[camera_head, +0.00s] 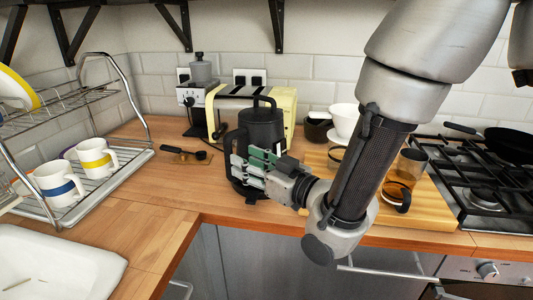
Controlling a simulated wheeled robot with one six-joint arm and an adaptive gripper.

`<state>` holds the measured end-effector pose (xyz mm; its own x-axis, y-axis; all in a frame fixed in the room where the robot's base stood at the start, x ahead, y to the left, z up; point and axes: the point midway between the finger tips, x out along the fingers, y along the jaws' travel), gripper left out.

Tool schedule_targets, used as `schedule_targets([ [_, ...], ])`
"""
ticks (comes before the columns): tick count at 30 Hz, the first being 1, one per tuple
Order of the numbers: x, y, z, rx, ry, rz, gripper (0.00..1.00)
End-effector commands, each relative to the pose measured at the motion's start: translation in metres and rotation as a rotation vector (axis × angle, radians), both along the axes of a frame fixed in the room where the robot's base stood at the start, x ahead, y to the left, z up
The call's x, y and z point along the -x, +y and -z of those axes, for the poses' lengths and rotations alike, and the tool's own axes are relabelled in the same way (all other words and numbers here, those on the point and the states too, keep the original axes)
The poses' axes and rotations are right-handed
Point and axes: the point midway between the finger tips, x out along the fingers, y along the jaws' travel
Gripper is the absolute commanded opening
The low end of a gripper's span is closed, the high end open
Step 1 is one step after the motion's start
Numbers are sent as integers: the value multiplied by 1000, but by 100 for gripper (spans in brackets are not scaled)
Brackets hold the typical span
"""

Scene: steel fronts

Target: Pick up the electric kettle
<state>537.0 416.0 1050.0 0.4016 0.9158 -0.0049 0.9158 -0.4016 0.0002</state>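The electric kettle (263,125) is dark grey or black and stands upright on the wooden counter, near the inner corner. A dark handle (230,145) shows on its left side, and a dark loop rises over its top. My gripper (241,169) reaches in from the right, in front of the kettle's lower body, with its fingers pointing left towards the handle. The gripper hides part of the kettle's lower body. I cannot tell whether the fingers touch the handle or are around it.
A cream toaster (232,103) stands close behind the kettle. A wooden board (431,207) with a glass jug (403,172) lies to the right, beside the gas hob (480,190). A dish rack with mugs (97,157) is at left. The counter (165,200) left of the kettle is mostly clear.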

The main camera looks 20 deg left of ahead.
Motion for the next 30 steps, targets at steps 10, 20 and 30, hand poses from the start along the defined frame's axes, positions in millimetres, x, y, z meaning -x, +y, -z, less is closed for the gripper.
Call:
schedule_targets([
  [10, -19, 41, -1, -6, -3, -1, 39],
  [20, -32, 69, -1, -4, -2, -1, 39],
  [30, -32, 68, -2, -4, -2, -1, 3],
])
